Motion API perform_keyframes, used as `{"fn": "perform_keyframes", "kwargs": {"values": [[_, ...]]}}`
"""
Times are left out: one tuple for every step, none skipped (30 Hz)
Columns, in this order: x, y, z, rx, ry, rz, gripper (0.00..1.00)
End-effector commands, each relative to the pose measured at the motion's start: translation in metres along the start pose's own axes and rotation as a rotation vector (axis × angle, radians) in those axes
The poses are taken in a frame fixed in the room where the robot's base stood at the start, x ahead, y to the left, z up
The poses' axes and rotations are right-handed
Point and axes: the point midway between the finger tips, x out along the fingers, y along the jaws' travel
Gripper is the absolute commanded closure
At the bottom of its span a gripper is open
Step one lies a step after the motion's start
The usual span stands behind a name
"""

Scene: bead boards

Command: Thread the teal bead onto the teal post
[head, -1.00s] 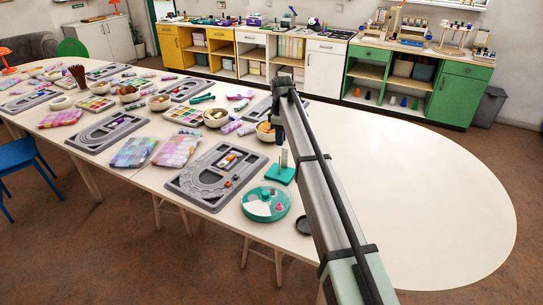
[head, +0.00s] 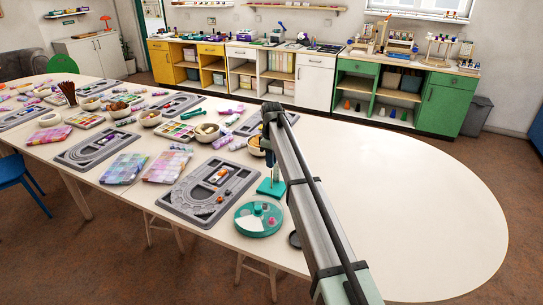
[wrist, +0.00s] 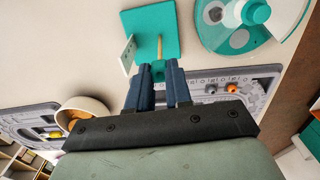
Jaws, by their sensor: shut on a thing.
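My gripper (wrist: 158,82) has two dark blue fingers, shut on the teal bead (wrist: 158,71), which shows between the fingertips in the wrist view. The teal post stands on a square teal base (wrist: 150,22); its thin wooden peg (wrist: 160,46) runs up to the bead. The bead lines up with the peg's end in this view, but I cannot tell whether the peg is inside its hole. In the head view my gripper (head: 268,160) is just above the teal base (head: 268,188), and the bead is too small to make out.
A small pale upright plate (wrist: 129,54) stands at the base's edge, close to my fingers. A round teal-and-white tray (head: 258,218) is in front of the base. A grey bead board (head: 183,207) lies to the left and a bowl (head: 255,146) behind. The table's right side is clear.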

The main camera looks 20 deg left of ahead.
Motion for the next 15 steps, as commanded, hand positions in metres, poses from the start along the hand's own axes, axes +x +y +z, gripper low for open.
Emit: {"fn": "perform_keyframes", "kwargs": {"values": [[0.0034, -0.0003, 0.0002, 0.000, 0.000, -0.001, 1.00], [0.0049, -0.0003, 0.0002, 0.000, 0.000, -0.001, 1.00], [0.0065, -0.0003, 0.0002, 0.000, 0.000, -0.001, 1.00], [0.0074, -0.0003, 0.0002, 0.000, 0.000, -0.001, 1.00], [0.0081, -0.0002, 0.0002, 0.000, 0.000, -0.001, 1.00], [0.0088, -0.0002, 0.0001, 0.000, 0.000, 0.000, 1.00], [0.0091, -0.0002, 0.0002, 0.000, 0.000, 0.000, 1.00], [0.0093, -0.0002, 0.0001, 0.000, 0.000, 0.000, 1.00], [0.0094, -0.0002, 0.0002, 0.000, 0.000, 0.000, 1.00], [0.0094, -0.0001, 0.0002, 0.000, 0.000, 0.000, 1.00], [0.0094, -0.0001, 0.0001, 0.000, 0.000, 0.000, 1.00], [0.0093, -0.0001, 0.0001, 0.000, 0.000, 0.000, 1.00], [0.0093, -0.0001, 0.0001, 0.000, 0.000, 0.000, 1.00], [0.0093, -0.0001, 0.0001, 0.000, 0.000, 0.000, 1.00], [0.0093, -0.0001, 0.0001, 0.000, 0.000, 0.000, 1.00]]}}
